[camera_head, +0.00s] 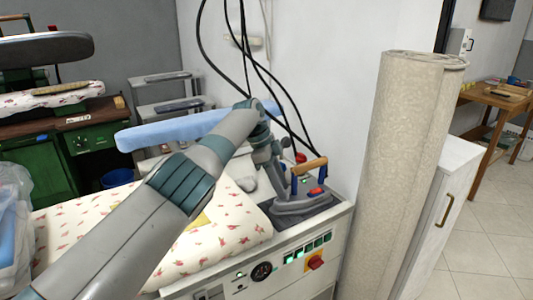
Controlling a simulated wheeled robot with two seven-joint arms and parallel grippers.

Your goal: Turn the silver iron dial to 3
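The silver iron (303,203) stands on the right end of the ironing station, with a wooden handle (309,165) on blue supports. A small red-orange part (316,191) shows on top of the iron; it may be the dial, but no numbers are readable. My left arm reaches across from the lower left, and my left gripper (277,178) is just left of the iron, close to its handle. Its fingertips are small and partly hidden by my own wrist, so I cannot tell whether they touch the iron or are open. My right gripper is out of view.
A padded floral board (240,232) lies left of the iron. Black cables hang above the iron. A tall beige roll (405,170) stands close on the right, beside a white cabinet (452,205).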

